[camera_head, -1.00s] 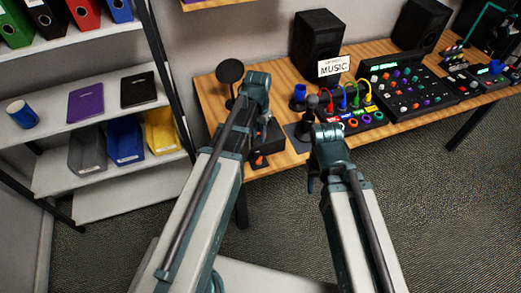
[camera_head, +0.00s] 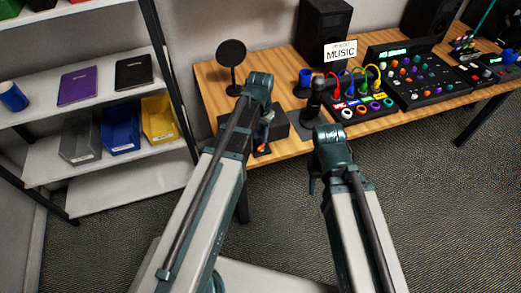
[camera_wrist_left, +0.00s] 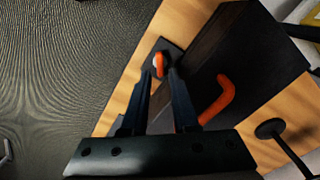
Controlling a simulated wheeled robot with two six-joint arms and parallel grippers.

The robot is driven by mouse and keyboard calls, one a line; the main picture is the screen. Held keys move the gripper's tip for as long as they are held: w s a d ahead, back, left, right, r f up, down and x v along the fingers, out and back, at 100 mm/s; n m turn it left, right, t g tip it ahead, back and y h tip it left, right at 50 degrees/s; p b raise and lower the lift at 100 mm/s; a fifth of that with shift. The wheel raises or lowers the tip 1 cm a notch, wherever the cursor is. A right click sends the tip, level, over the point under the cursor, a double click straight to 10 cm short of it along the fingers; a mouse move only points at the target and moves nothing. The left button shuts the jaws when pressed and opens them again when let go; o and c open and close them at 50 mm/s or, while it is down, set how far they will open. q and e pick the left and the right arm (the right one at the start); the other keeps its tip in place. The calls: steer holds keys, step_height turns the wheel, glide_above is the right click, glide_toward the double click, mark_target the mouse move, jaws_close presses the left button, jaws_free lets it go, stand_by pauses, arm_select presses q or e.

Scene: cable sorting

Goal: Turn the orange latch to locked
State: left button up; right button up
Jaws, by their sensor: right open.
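A small orange latch (camera_wrist_left: 159,64) sits on a dark plate at the front of a dark box (camera_wrist_left: 205,60) in the left wrist view. My left gripper (camera_wrist_left: 160,76) has one finger on each side of it, very close; whether they press on it I cannot tell. A bent orange handle (camera_wrist_left: 217,100) lies to the right on the box. In the head view an orange part (camera_head: 263,149) shows beside my left wrist, and the box (camera_head: 278,125) is partly hidden by the arm. My right gripper (camera_head: 330,140) is in front of the table, apart from the box, its fingers mostly hidden.
The wooden table (camera_head: 215,95) holds a round black disc on a stand (camera_head: 231,53), a microphone-like black post (camera_head: 315,97), a panel with coloured cables (camera_head: 362,105), a mixer (camera_head: 415,75) and speakers (camera_head: 323,30). A shelf (camera_head: 110,175) with bins stands left. Carpet is clear in front.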

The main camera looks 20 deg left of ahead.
mark_target(260, 146)
arm_select(q)
step_height(260, 146, down, 5)
steer(key=b, duration=0.3)
steer(key=shift+b, duration=0.4)
steer(key=shift+r, duration=0.1)
jaws_close()
